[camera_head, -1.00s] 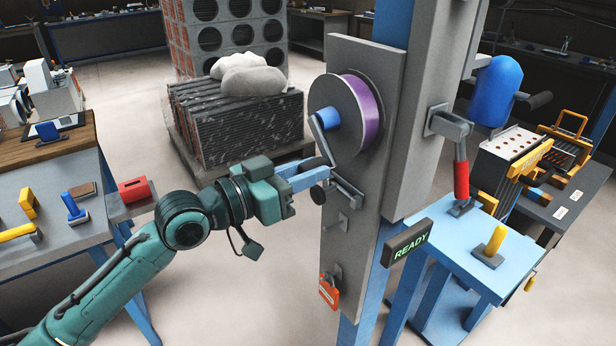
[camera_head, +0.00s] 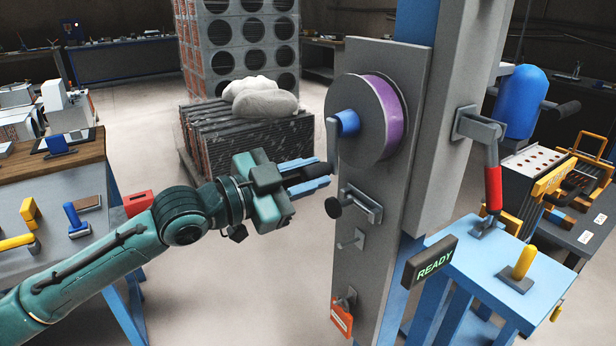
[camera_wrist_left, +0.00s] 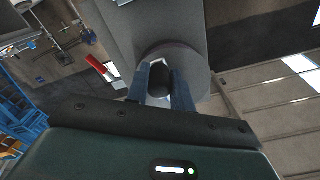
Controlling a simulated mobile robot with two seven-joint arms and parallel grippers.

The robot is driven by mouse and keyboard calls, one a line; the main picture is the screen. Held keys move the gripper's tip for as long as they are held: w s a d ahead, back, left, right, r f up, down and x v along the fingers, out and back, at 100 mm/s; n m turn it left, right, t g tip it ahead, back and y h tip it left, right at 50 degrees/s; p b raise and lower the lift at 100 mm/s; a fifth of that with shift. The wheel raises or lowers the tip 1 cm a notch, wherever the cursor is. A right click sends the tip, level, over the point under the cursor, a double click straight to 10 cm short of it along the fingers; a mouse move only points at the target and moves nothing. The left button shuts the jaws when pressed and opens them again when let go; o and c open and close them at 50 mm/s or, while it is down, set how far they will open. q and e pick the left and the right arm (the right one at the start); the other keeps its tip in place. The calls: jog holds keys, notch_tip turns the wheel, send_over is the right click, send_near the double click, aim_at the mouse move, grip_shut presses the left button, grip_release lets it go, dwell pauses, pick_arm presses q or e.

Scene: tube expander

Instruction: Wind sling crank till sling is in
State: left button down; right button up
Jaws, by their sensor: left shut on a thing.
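The sling winch is a grey drum (camera_head: 362,118) with a purple sling (camera_head: 386,112) wound around its rim, mounted on a grey upright plate (camera_head: 376,252). A blue hub (camera_head: 346,123) projects from the drum's front. A thin grey crank arm (camera_head: 332,142) hangs down from it to a black grip. My left gripper (camera_head: 318,172) comes from the left, its blue fingers around this grip. The left wrist view shows the dark crank grip (camera_wrist_left: 159,80) between both fingers, with the drum behind it. My right gripper is not in view.
Below the drum, a latch with a black knob (camera_head: 333,207) and an orange tag (camera_head: 341,318) project from the plate. A lit READY sign (camera_head: 431,262) and a red-handled lever (camera_head: 493,188) are to the right. A tool bench (camera_head: 88,238) stands left.

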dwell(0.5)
pick_arm(q)
jog(key=c, duration=1.2)
grip_release()
jog(key=b+v, duration=0.1)
jog(key=v, duration=1.2)
jog(key=shift+a, duration=0.15)
